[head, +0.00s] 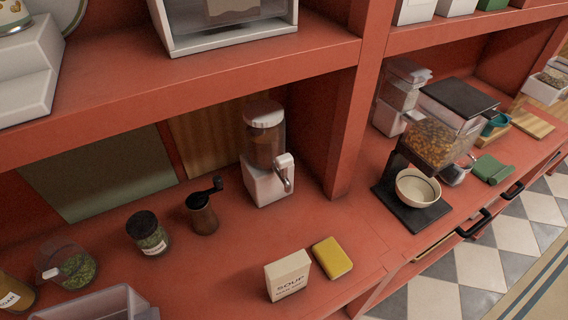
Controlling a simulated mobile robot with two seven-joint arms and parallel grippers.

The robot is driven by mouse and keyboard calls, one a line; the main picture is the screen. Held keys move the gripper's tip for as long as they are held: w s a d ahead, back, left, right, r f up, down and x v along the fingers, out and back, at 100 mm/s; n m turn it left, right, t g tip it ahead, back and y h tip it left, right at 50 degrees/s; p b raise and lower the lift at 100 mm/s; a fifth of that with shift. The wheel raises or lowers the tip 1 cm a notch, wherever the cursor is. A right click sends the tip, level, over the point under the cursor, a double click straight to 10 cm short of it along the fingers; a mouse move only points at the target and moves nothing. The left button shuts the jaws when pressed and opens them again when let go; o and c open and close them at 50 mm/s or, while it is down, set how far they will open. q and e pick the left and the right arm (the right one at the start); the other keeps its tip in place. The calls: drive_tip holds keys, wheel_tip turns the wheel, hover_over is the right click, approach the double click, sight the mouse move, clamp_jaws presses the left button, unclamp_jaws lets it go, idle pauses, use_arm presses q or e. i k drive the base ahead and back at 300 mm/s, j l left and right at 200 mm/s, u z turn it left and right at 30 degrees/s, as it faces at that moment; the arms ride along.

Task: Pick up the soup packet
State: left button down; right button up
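The soup packet (288,276) is a small cream box with dark "SOUP" lettering. It stands upright near the front edge of the red counter, in the lower middle of the head view. A yellow block-like item (332,258) lies just to its right, with a narrow gap or light contact; I cannot tell which. Neither of my grippers shows in the head view.
Behind the packet stand a white-based dispenser (267,184), a pepper grinder (202,212) and a dark-lidded jar (149,236). A clear bin (92,305) sits at lower left. A red upright (353,135) and upper shelf (200,75) border the space.

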sight(289, 275)
drive_tip(key=i+l+u, duration=0.15)
drive_tip(key=u, duration=0.3)
drive_tip(key=i+l+u, duration=0.1)
drive_tip(key=l+u, duration=0.15)
drive_tip(key=u, duration=0.25)
